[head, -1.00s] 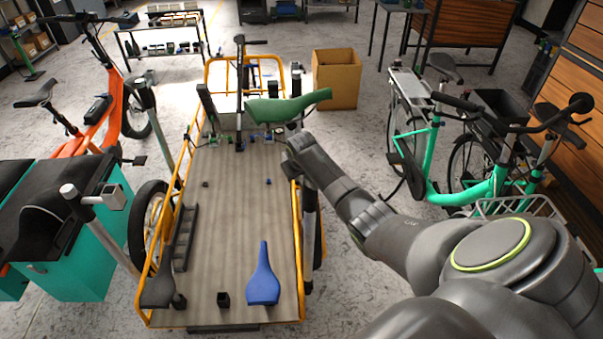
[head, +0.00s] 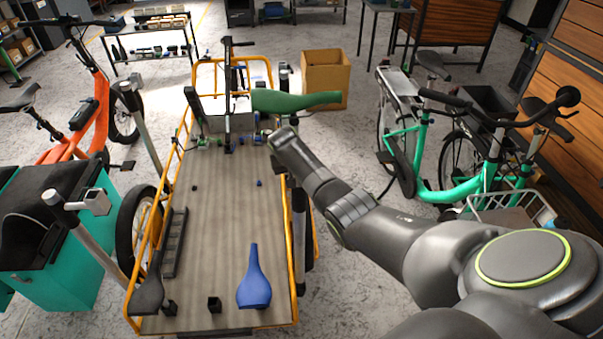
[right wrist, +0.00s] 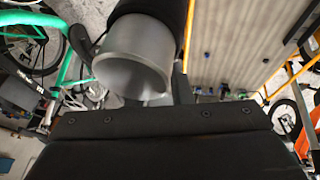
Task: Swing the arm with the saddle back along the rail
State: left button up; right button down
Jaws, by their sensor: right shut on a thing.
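A green saddle (head: 295,102) is held up above the far right side of the cargo bike's bed (head: 220,215), its narrow end pointing right. My right gripper (head: 279,139) is at the end of my right arm, just below the saddle; its fingers are hidden in the head view. The right wrist view shows a grey metal tube (right wrist: 130,62) with a black sleeve close to the gripper. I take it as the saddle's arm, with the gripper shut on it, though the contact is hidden. A yellow rail (head: 293,240) runs along the bed's right edge. My left gripper is not in view.
A blue saddle (head: 254,280) and a black saddle (head: 148,290) are at the bed's near end. Teal bikes (head: 430,175) stand to the right, an orange bike (head: 85,125) to the left. A cardboard box (head: 325,78) stands behind the green saddle.

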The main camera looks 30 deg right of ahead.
jog(key=shift+d+r, duration=0.1)
dwell(0.6)
jog(key=c, duration=1.3)
grip_release()
jog(key=shift+s+a+r, duration=0.1)
jog(key=shift+a+r, duration=0.1)
jog(key=shift+r, duration=0.3)
jog(key=b+v, duration=0.1)
jog(key=v, duration=1.5)
jog(key=shift+s+a+r, duration=0.1)
